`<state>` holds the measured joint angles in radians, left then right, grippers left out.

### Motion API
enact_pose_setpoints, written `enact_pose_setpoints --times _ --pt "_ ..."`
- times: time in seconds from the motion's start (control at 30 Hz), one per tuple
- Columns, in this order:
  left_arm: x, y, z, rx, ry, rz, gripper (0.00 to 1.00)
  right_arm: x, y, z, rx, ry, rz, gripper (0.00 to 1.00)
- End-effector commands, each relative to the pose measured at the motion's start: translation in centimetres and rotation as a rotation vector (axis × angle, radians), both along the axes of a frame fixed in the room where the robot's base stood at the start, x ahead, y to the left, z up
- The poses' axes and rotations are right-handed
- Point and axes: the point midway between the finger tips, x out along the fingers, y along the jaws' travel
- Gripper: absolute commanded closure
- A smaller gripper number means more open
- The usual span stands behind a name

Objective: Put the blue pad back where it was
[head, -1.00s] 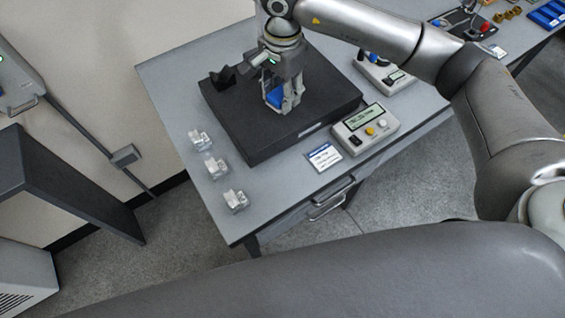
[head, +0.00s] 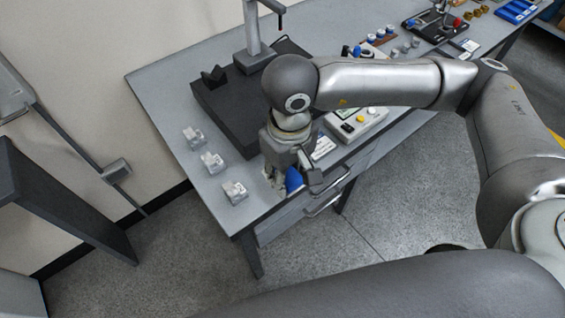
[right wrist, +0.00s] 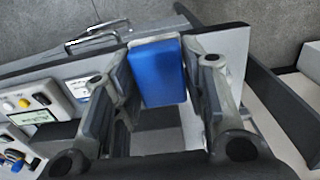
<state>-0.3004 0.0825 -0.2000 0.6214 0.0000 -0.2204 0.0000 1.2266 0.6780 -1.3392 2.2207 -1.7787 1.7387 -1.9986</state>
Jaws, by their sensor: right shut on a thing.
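The blue pad (head: 293,180) is held between the fingers of my right gripper (head: 287,182), near the front edge of the grey table. In the right wrist view the blue pad (right wrist: 158,72) stands between the two fingers of my right gripper (right wrist: 160,88), which are shut on it. Part of the pad is hidden by the fingers in the head view. I cannot tell how high it is above the table. My left gripper is not in view.
Several clear small blocks (head: 212,161) stand in a row along the table's left side. A black plate (head: 222,112) bears a stand (head: 254,40) and a dark V-block (head: 214,76). A control box (head: 362,122) is to the right. Drawers (head: 305,212) are below the front edge.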

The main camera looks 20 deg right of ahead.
Motion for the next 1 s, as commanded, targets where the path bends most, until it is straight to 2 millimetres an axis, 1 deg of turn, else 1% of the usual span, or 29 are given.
enact_pose_setpoints --times 0.03,0.2,0.3,0.4,0.5,0.7,0.83,0.9,1.0 --pt "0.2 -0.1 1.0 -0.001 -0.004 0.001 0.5 1.2 -0.3 -0.1 -0.002 0.005 -0.008 0.83" --pt "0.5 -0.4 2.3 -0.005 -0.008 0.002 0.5 4.9 -1.1 -2.0 -0.003 0.004 -0.008 0.83" --pt "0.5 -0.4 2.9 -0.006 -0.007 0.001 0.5 6.4 -1.4 -4.3 -0.003 0.006 -0.006 0.83" --pt "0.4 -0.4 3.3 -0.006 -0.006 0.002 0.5 7.6 -1.7 -5.8 -0.001 0.004 -0.005 0.83" --pt "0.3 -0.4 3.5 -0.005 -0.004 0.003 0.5 8.4 -1.8 -6.8 0.0 0.002 -0.003 0.83" --pt "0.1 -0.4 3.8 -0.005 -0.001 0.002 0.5 9.3 -2.0 -8.0 -0.001 0.002 -0.004 0.83" --pt "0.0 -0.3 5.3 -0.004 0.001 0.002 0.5 9.2 -2.0 -9.6 -0.001 0.005 -0.003 0.83" --pt "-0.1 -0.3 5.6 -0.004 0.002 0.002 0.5 9.3 -2.0 -10.4 0.0 0.003 -0.003 0.83" --pt "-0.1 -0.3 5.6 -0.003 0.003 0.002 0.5 9.3 -2.0 -11.0 0.0 0.001 -0.003 0.83"
